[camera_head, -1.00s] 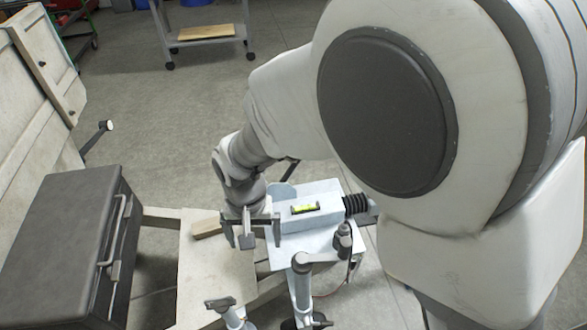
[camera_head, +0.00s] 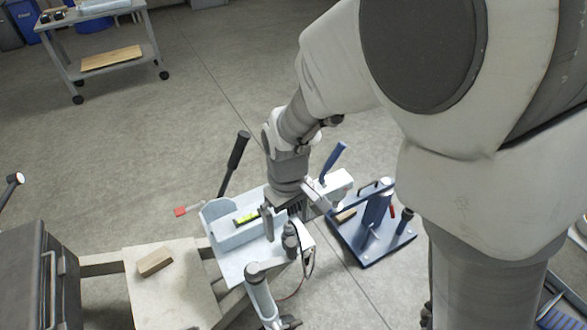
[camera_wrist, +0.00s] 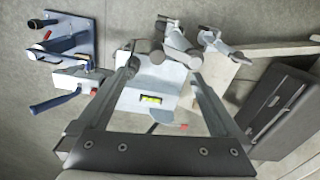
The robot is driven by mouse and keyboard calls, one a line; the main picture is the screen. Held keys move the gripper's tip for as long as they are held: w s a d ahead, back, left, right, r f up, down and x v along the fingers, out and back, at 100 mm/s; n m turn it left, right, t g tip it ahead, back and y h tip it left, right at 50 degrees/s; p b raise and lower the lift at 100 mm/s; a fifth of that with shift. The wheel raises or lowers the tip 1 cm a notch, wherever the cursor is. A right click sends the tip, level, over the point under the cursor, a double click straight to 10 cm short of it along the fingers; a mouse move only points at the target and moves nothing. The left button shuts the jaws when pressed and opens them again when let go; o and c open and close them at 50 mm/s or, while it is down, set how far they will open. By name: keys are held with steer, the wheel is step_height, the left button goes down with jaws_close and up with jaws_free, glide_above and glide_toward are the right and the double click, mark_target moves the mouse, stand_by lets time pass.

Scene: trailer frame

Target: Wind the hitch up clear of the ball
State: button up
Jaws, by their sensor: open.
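The hitch is a pale blue housing (camera_head: 228,228) with a yellow-green level vial (camera_head: 246,218) on top, and a light coupling head (camera_head: 338,184) with a blue lever (camera_head: 333,162). The head reaches over a blue stand (camera_head: 372,240); the ball is hidden. A jockey wheel tube (camera_head: 260,292) stands at the front, with a dark upright fitting (camera_head: 290,243) nearby. My gripper (camera_head: 293,212) is open and empty above the hitch, between the vial and the coupling head. In the wrist view, the vial (camera_wrist: 151,99) shows between the spread fingers, and the jockey wheel assembly (camera_wrist: 176,45) lies beyond them.
A black-gripped lever (camera_head: 234,162) rises behind the housing. A wooden block (camera_head: 154,262) lies on the pale deck (camera_head: 165,295). A dark toolbox (camera_head: 38,275) stands at left. A wheeled cart (camera_head: 105,62) is far back; open floor lies between.

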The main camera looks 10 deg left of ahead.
mark_target(291, 241)
steer(key=shift+w+d+f+b, duration=0.1)
steer(key=shift+d+f+b, duration=0.05)
steer(key=shift+f+b, duration=2.4)
steer(key=shift+w+d+f+b, duration=0.1)
steer(key=shift+f+b, duration=2.05)
steer(key=shift+f, duration=0.7)
steer(key=shift+c, duration=0.2)
steer(key=shift+r, duration=0.2)
steer(key=shift+c, duration=1.2)
jaws_close()
